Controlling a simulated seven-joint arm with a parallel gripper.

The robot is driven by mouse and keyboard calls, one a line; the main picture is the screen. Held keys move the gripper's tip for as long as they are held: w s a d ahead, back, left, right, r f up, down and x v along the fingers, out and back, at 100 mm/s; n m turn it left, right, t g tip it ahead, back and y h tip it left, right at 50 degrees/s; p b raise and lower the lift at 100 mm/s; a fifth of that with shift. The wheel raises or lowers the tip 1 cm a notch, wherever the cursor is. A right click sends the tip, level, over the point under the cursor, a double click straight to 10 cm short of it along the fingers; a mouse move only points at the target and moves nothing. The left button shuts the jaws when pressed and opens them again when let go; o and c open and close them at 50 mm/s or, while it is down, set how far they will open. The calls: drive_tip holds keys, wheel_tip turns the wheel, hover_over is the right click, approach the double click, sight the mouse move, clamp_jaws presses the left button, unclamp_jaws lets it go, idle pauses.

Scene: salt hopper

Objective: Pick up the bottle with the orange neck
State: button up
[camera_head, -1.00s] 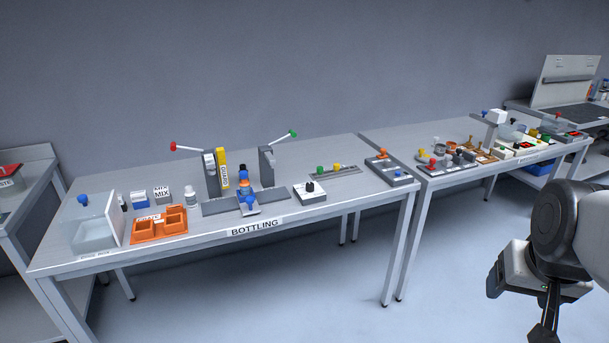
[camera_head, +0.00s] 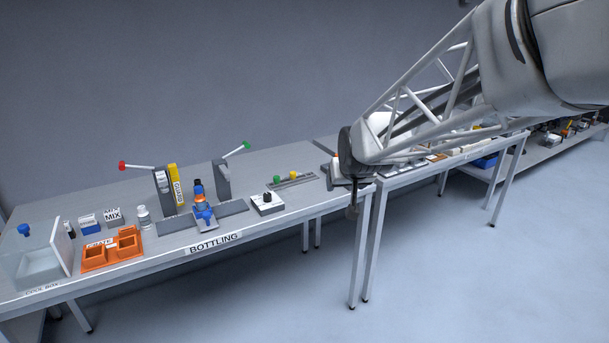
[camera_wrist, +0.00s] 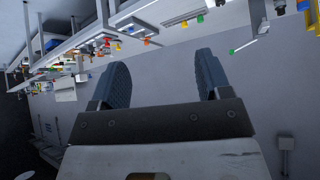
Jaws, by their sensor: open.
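A small upright item with a dark top, an orange band and blue parts (camera_head: 200,197) stands in the bottling station at the middle of the near table; I cannot tell for sure that it is the bottle with the orange neck. A clear, pale bottle (camera_head: 143,217) stands to its left. My gripper (camera_head: 353,212) is in front of the table's right end, well right of both. In the wrist view my gripper (camera_wrist: 163,75) has two dark fingers spread apart with nothing between them.
The table (camera_head: 285,222) carries an orange crate (camera_head: 112,252), a clear cool box (camera_head: 38,265), a white box with a black knob (camera_head: 267,203), and levers with a red end (camera_head: 122,165) and a green end (camera_head: 247,145). A second table on the right is partly hidden behind my arm.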

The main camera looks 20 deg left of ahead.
drive_tip(key=w+a+f+n+y, duration=0.1)
drive_tip(key=w+a+f, duration=0.15)
drive_tip(key=a, duration=0.35)
drive_tip(key=w+a+f, duration=0.1)
drive_tip(key=w+a, duration=0.2)
drive_tip(key=a, duration=0.3)
drive_tip(key=n+t+y, duration=0.2)
drive_tip(key=n+y, duration=0.2)
drive_tip(key=y, duration=0.1)
approach(200, 195)
drive_tip(key=x, duration=0.3)
drive_tip(key=shift+w+a+f, duration=0.1)
drive_tip(key=shift+w+f, duration=0.05)
drive_tip(key=shift+f, duration=0.1)
drive_tip(key=shift+x, duration=1.3)
drive_tip(key=shift+w+a, duration=0.1)
drive_tip(key=shift+w, duration=0.05)
drive_tip(key=shift+x, duration=2.45)
